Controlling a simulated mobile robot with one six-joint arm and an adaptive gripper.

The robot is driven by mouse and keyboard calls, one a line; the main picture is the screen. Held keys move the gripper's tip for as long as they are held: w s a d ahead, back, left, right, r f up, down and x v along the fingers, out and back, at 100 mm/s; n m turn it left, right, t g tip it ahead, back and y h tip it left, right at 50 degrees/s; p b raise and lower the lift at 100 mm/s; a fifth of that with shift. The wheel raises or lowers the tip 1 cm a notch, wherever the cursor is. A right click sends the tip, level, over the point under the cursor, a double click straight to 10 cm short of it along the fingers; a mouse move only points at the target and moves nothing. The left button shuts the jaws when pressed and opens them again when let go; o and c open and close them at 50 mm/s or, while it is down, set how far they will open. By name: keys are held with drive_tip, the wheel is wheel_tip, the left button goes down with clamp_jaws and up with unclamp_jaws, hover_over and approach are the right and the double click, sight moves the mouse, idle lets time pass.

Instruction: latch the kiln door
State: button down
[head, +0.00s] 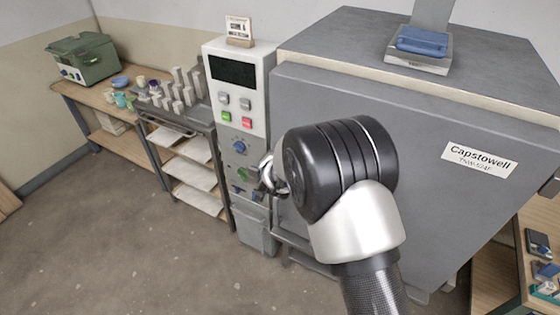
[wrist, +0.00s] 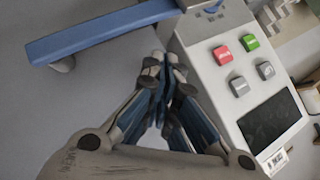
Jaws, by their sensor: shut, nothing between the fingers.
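The kiln door (head: 440,195) is a large grey panel with a "Capstowell" label, on the front of the grey kiln (head: 330,45). A pale band shows behind its top edge; I cannot tell whether the door is fully seated. In the wrist view a blue bar handle (wrist: 105,32) lies across the grey surface at upper left; I take it for the latch handle. My arm probably hides it in the head view. My gripper (wrist: 163,62) is shut and empty, its fingertips just below the bar's right part. It also shows in the head view (head: 266,178), partly hidden, beside the control panel.
The control panel (head: 233,138) with coloured buttons stands close left of my gripper, and in the wrist view (wrist: 245,85) it is at right. A shelf cart (head: 185,150) and a workbench (head: 90,95) stand farther left. The floor (head: 120,235) at front left is clear.

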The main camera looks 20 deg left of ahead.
drive_tip(key=shift+w+a+f+b, duration=0.15)
drive_tip(key=shift+a+f+b, duration=0.45)
drive_tip(key=shift+f, duration=0.35)
drive_tip(key=shift+w+a+f+b, duration=0.1)
drive_tip(key=shift+a+f+b, duration=0.5)
drive_tip(key=shift+f, duration=0.3)
